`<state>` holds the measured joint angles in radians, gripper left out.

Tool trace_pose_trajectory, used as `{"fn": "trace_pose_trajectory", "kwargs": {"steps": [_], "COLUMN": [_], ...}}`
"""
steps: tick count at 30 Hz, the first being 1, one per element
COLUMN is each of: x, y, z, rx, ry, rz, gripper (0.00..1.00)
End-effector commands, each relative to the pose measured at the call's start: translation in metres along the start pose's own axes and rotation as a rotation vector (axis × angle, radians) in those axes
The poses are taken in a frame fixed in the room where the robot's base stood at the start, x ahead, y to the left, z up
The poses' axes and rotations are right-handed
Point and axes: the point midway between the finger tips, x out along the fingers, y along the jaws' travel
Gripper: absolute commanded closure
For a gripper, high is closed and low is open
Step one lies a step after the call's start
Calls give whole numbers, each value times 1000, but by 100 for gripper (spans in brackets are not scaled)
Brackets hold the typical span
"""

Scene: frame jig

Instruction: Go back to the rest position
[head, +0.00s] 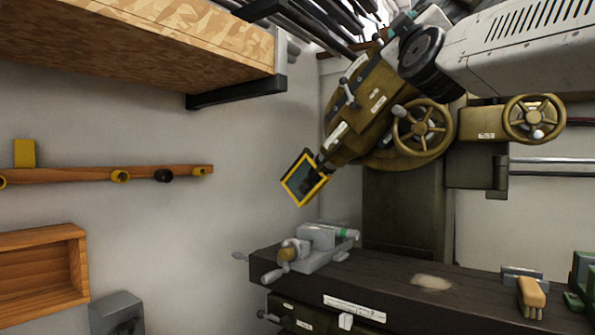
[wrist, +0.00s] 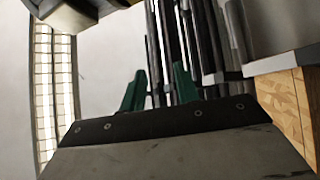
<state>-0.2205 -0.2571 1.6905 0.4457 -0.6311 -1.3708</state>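My gripper (wrist: 159,76) shows in the wrist view as two green fingers standing apart above a dark plate. It is open, and nothing shows between the fingers. Behind them are several long dark rods (wrist: 181,30). I cannot make out my gripper in the head view.
In the head view, a milling machine (head: 405,200) stands at the right, with a tilted yellow-edged square (head: 304,180) near its head. A grey vise (head: 318,245) sits on its dark table (head: 390,278). A chipboard shelf (head: 150,40) overhangs the upper left. Left are a wooden rail (head: 90,176) and open wooden box (head: 40,270).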

Motion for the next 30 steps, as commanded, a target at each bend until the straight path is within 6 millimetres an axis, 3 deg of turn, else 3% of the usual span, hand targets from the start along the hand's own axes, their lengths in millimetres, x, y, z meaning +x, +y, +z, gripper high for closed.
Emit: {"fn": "trace_pose_trajectory", "kwargs": {"steps": [5, 10, 14, 17, 20, 24, 30], "x": [-6, -20, -45, -75, -124, -217, -361], "y": [-32, -72, -108, -137, -167, -194, -193], "z": [2, 18, 37, 57, 85, 131, 187], "rx": [92, 176, 255, 321, 391, 473, 516], "ry": [-20, -78, -160, -260, -415, -728, -1222], "rz": [-122, -276, -427, -563, -719, -912, -1051], "gripper": [69, 69, 69, 69, 69, 69, 69]}}
